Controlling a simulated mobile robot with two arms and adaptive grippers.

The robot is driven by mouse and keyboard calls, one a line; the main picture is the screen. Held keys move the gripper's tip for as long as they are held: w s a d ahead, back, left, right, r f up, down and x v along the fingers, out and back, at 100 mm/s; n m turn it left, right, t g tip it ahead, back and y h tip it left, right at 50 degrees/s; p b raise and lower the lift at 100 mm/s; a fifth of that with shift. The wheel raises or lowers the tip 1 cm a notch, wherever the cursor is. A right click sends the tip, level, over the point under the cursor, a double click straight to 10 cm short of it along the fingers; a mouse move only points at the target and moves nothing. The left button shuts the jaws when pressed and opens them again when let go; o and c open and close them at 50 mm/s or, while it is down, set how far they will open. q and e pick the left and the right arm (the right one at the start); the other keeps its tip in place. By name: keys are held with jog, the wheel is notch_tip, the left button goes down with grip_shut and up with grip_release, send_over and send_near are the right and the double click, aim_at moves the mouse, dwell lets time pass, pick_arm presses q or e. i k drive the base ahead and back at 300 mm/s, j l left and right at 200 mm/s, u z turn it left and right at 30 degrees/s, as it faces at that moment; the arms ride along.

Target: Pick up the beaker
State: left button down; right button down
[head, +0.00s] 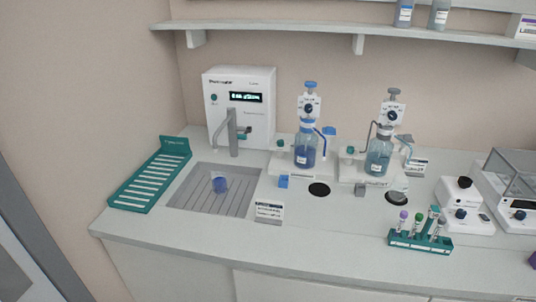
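A small clear beaker (220,184) with blue showing on it stands upright on the grey slatted drain area (190,198), below the spout (231,135) of the white water unit. Whether the blue is liquid or marking is too small to tell. Neither of my grippers shows in the head view, and nothing touches the beaker.
A teal rack (128,198) lies left of the drain. Two dispenser bottles, one with a blue top (305,150) and one with a grey top (378,158), stand to the right. A teal tube rack (420,241) sits near the front right. The counter's front left (150,225) is clear.

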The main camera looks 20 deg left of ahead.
aim_at(219, 176)
jog(key=i+l+u, duration=0.15)
jog(key=u, duration=0.25)
jog(key=i+l+u, duration=0.15)
jog(key=u, duration=0.25)
jog(key=i+l+u, duration=0.1)
jog(key=l+u, duration=0.15)
jog(key=u, duration=0.15)
